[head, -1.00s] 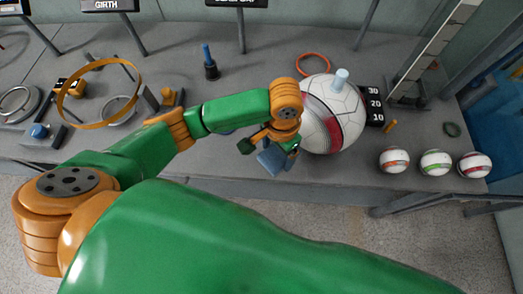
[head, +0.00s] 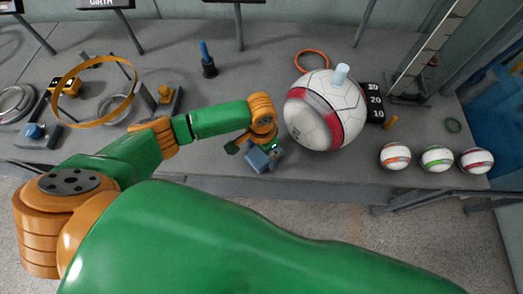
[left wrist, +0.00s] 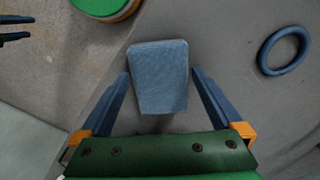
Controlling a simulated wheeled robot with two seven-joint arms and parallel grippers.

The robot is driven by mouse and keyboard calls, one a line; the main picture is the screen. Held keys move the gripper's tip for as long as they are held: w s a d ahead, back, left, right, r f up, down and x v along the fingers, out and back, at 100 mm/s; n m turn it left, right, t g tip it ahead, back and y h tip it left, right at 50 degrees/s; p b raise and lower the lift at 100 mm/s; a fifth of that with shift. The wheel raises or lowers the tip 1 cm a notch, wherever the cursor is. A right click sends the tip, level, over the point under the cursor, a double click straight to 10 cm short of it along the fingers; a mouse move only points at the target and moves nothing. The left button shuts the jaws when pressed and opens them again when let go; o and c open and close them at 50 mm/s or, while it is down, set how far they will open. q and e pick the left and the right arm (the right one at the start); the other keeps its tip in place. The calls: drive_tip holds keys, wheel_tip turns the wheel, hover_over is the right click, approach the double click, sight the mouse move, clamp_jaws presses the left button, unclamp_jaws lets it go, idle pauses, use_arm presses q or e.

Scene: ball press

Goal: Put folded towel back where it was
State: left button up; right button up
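The folded towel is a small blue-grey block. In the left wrist view the folded towel (left wrist: 160,78) is between the two fingertips of my left gripper (left wrist: 160,72), with the finger pads close against its sides. In the head view the towel (head: 257,160) is at the front edge of the grey table, under my left gripper (head: 264,155), which partly hides it. I cannot tell whether its underside touches the table.
A large white and red ball (head: 327,112) stands just right of my left gripper. Several small balls, including a green-striped one (head: 437,158), line the right front. A blue ring (left wrist: 284,51) lies near the towel. An orange hoop (head: 92,123) stands at left.

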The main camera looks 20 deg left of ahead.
sight(261, 155)
use_arm(q)
wheel_tip(261, 155, up, 12)
drive_tip(key=p, duration=0.2)
idle(0.5)
